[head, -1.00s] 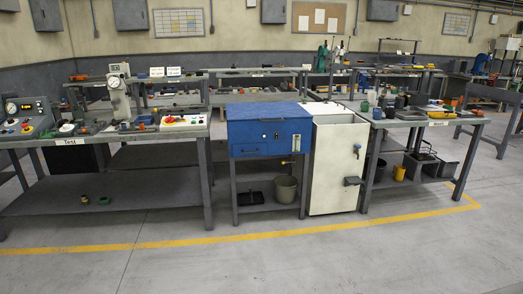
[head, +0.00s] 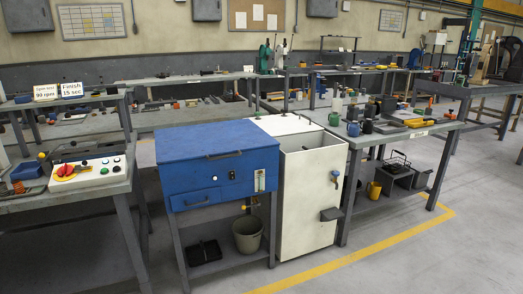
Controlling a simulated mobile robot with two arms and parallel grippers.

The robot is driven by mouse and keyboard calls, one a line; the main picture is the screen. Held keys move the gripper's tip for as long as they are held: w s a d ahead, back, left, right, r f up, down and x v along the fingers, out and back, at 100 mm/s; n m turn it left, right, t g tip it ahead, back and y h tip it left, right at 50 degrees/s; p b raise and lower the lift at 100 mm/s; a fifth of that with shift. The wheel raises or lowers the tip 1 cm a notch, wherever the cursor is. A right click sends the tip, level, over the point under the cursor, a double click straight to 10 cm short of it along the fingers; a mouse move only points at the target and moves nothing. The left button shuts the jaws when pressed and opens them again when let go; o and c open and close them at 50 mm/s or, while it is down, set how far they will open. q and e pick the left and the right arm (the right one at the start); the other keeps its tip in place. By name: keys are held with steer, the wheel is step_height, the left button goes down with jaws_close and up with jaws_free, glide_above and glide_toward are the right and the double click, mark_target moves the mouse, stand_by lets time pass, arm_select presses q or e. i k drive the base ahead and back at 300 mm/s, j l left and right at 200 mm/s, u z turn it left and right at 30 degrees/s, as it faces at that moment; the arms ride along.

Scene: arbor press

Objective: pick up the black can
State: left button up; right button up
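Several small dark containers stand on the right workbench (head: 440,134) in the head view. One dark, can-like container (head: 388,106) stands near the middle of the bench, and another dark one (head: 368,126) is closer to its front left. They are too small to tell which is the black can. A green cup-like item (head: 334,118) and a small blue item (head: 353,129) stand to their left. Neither of my grippers shows in the view.
A blue cabinet (head: 215,150) and a white cabinet (head: 308,185) stand left of the right workbench. Another bench with a control box (head: 85,175) is at the left. Open floor (head: 440,255) lies in front, marked by a yellow line (head: 350,265).

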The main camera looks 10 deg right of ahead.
mark_target(367, 129)
steer(key=i+l+z, duration=0.15)
steer(key=i+z, duration=0.55)
steer(key=z, duration=0.2)
steer(key=i+j+z, duration=0.1)
steer(key=i+z, duration=0.35)
steer(key=i+l, duration=0.15)
steer(key=i, duration=0.3)
steer(key=i+l+z, duration=0.1)
steer(key=i, duration=0.3)
steer(key=i+l+u, duration=1.2)
steer(key=i+l, duration=0.25)
steer(key=i+l+u, duration=0.3)
steer(key=i+l, duration=0.15)
steer(key=l, duration=0.2)
